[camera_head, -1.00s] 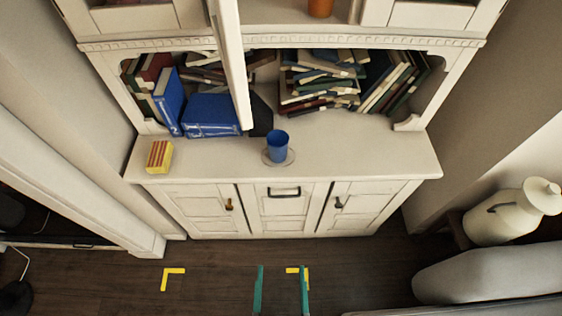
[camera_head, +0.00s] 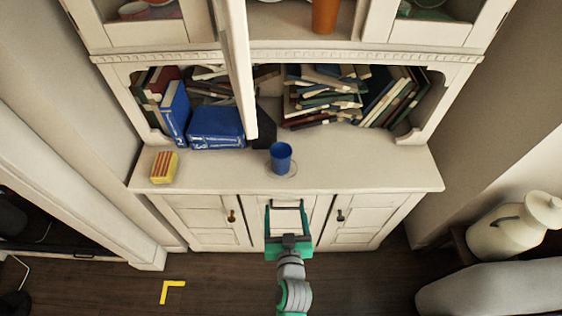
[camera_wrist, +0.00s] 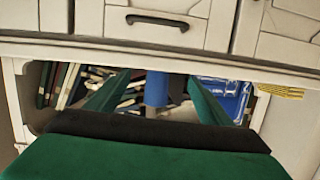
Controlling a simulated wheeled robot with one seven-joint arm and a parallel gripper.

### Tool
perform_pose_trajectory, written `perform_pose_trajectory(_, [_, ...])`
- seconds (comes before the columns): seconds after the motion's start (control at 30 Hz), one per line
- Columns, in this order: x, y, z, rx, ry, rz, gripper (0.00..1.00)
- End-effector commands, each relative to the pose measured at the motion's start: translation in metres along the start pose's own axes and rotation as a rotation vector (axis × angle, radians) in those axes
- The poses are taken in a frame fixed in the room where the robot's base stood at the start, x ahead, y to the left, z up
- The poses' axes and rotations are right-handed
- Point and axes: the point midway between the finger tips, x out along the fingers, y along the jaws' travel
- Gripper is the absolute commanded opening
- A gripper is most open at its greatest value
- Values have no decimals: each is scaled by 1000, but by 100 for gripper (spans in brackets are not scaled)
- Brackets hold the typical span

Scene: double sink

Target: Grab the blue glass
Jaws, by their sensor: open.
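My gripper (camera_head: 286,206) is open and empty, in front of the counter's front edge and short of the glass. In the wrist view, which looks upside down, the glass (camera_wrist: 156,90) shows between the two green fingers of my gripper (camera_wrist: 148,92).
The counter (camera_head: 360,173) is clear right of the glass. A yellow-and-red striped block (camera_head: 164,167) sits at its left end. Blue books (camera_head: 215,128) and piled books (camera_head: 325,95) fill the shelf behind. A pale vertical panel (camera_head: 238,70) hangs down close behind-left of the glass.

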Motion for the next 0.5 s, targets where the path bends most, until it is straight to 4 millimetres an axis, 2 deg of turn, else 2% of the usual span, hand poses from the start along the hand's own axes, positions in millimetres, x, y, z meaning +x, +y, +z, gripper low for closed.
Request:
perform_pose_trajectory(0.03, [17,2,-13,-6,11,-13,74])
perform_pose_trajectory(0.2, [59,4,-47,-29,27,-69,74])
perform_pose_trajectory(0.33, [81,2,-68,-48,37,-107,74])
perform_pose_trajectory(0.5, [94,-1,-82,-61,42,-136,74])
